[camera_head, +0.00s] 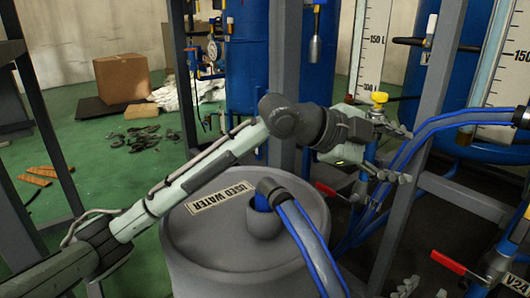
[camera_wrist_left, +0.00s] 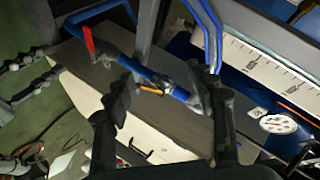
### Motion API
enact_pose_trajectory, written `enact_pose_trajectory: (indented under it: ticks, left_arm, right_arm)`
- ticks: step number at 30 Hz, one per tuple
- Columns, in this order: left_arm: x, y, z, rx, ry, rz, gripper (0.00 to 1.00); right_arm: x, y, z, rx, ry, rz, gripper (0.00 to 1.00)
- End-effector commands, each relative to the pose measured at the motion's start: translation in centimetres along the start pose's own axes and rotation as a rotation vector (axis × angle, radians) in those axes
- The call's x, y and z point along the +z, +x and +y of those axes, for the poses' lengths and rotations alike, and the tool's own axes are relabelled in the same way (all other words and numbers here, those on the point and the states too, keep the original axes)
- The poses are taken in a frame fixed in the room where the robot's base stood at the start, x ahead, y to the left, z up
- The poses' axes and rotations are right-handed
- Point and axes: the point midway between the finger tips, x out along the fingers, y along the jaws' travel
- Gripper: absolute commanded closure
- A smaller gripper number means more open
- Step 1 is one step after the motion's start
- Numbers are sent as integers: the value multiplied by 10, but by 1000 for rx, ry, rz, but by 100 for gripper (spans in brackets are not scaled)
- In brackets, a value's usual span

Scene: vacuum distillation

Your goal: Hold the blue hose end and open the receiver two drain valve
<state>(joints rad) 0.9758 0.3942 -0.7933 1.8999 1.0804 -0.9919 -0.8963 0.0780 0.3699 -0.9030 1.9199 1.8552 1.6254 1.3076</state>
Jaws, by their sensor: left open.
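The blue hose (camera_head: 310,245) runs into the neck of the grey used water drum (camera_head: 190,245); its end is inside and hidden. My left gripper (camera_head: 408,155) is open above and right of the drum, apart from the hose there. In the left wrist view, a blue pipe with a valve (camera_wrist_left: 160,82) and a red lever (camera_wrist_left: 88,40) shows beyond the open fingers (camera_wrist_left: 168,92). In the head view, one red valve handle (camera_head: 330,191) is below the left gripper; another (camera_head: 448,262) is lower right near a V24 tag. My right gripper (camera_head: 455,289) is partly visible at the bottom right, cut off by the frame.
Grey frame posts (camera_head: 412,160) stand close around the left gripper. Blue tanks (camera_head: 248,60) and white level scales (camera_head: 370,45) are behind. More blue hoses (camera_head: 440,122) run down at the right.

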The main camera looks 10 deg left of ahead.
Motion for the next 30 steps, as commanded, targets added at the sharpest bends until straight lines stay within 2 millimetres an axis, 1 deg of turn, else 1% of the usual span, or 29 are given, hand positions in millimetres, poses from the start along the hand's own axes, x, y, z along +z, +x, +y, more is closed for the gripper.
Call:
enact_pose_trajectory:
  ticks: [1,2,4,5,7,8,9,12,13,16,18,21,23,30]
  left_arm:
    - [13,-7,1,97,47,-74,44]
    - [22,-12,6,164,69,-118,44]
    - [42,-32,13,317,121,-217,44]
    - [50,-43,15,383,139,-258,44]
    - [66,-75,18,528,176,-346,44]
    - [71,-90,17,587,188,-379,44]
    - [76,-110,17,660,202,-419,44]
    - [83,-152,14,803,220,-486,44]
    - [84,-163,13,835,224,-502,44]
    - [97,-186,24,945,195,-560,44]
    - [101,-196,28,990,182,-586,44]
    - [106,-202,33,1022,173,-604,44]
    - [109,-202,38,1030,171,-606,44]
    - [129,-188,65,1028,170,-607,44]
  right_arm:
    - [0,0,0,0,0,0,66]
    - [0,0,0,0,0,0,66]
    - [0,0,0,0,0,0,66]
    - [0,0,0,0,0,0,66]
    - [0,0,0,0,0,0,66]
    - [0,0,0,0,0,0,66]
    - [0,0,0,0,0,0,66]
    - [0,0,0,0,0,0,66]
    - [0,0,0,0,0,0,66]
    - [0,0,0,0,0,0,66]
    - [0,0,0,0,0,0,66]
    - [0,0,0,0,0,0,66]
    - [0,0,0,0,0,0,66]
    - [0,0,0,0,0,0,66]
